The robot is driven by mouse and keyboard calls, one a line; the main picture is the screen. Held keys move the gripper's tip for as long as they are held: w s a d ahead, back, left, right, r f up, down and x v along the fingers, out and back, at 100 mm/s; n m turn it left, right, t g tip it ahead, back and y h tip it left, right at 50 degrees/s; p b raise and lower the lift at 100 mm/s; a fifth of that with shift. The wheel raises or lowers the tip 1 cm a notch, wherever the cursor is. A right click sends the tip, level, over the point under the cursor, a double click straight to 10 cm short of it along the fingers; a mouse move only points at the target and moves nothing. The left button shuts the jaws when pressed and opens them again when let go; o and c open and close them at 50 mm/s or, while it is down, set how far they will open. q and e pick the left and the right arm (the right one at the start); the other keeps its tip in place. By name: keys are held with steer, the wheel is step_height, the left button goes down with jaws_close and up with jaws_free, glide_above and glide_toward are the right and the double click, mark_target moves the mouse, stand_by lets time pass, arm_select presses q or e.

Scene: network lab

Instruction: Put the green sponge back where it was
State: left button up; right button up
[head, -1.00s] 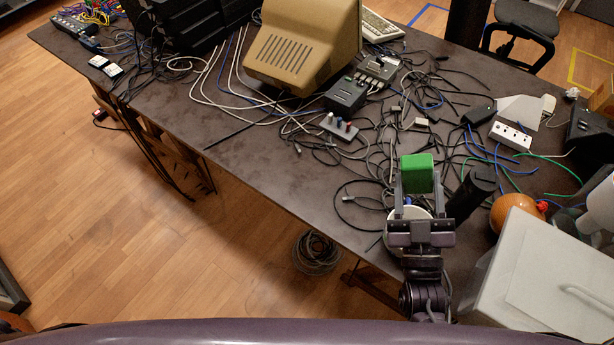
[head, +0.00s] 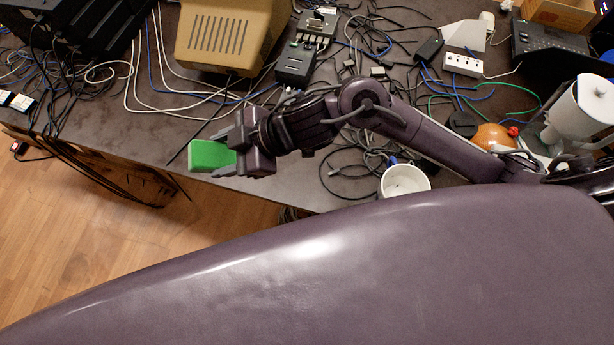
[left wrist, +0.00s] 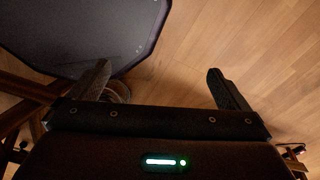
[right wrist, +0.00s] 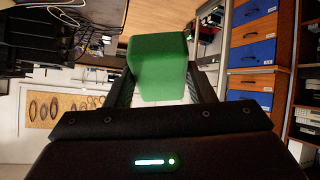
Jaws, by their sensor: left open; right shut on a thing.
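The green sponge (head: 209,155) is held between the fingers of my right gripper (head: 226,156), near the front edge of the table in the head view. It fills the space between the fingers in the right wrist view (right wrist: 158,68). From the head view I cannot tell whether it touches the tabletop. My left gripper (left wrist: 160,85) is open and empty in the left wrist view, with wooden floor beyond it. The left gripper does not show in the head view.
A beige monitor (head: 222,38), dark boxes and many cables crowd the table (head: 165,128) behind. A white cup (head: 404,181) stands near the front edge below my right arm. An orange pumpkin-like object (head: 493,137) and a white roll (head: 582,108) are at the right. Bare tabletop lies left of the sponge.

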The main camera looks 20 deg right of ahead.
step_height(320, 180, down, 3)
steer(key=d+g+h, duration=0.2)
steer(key=d, duration=0.1)
steer(key=m+g+h+p, duration=0.1)
steer(key=h+p, duration=0.1)
steer(key=h, duration=0.2)
glide_above(306, 181)
steer(key=d, duration=0.1)
step_height(306, 181, down, 3)
steer(key=f, duration=1.4)
steer(key=shift+s+d+f+p, duration=0.1)
steer(key=shift+d+f+p, duration=0.1)
steer(key=shift+f+p, duration=0.15)
steer(key=shift+f, duration=2.35)
arm_select(q)
steer(key=r, duration=0.1)
steer(key=w+r, duration=0.1)
steer(key=r, duration=0.1)
steer(key=shift+w+a+r, duration=0.15)
steer(key=shift+w+a, duration=0.15)
steer(key=shift+w, duration=0.05)
arm_select(e)
steer(key=shift+s, duration=0.1)
steer(key=o, duration=0.7)
steer(key=shift+o, duration=1.2)
steer(key=shift+w, duration=0.2)
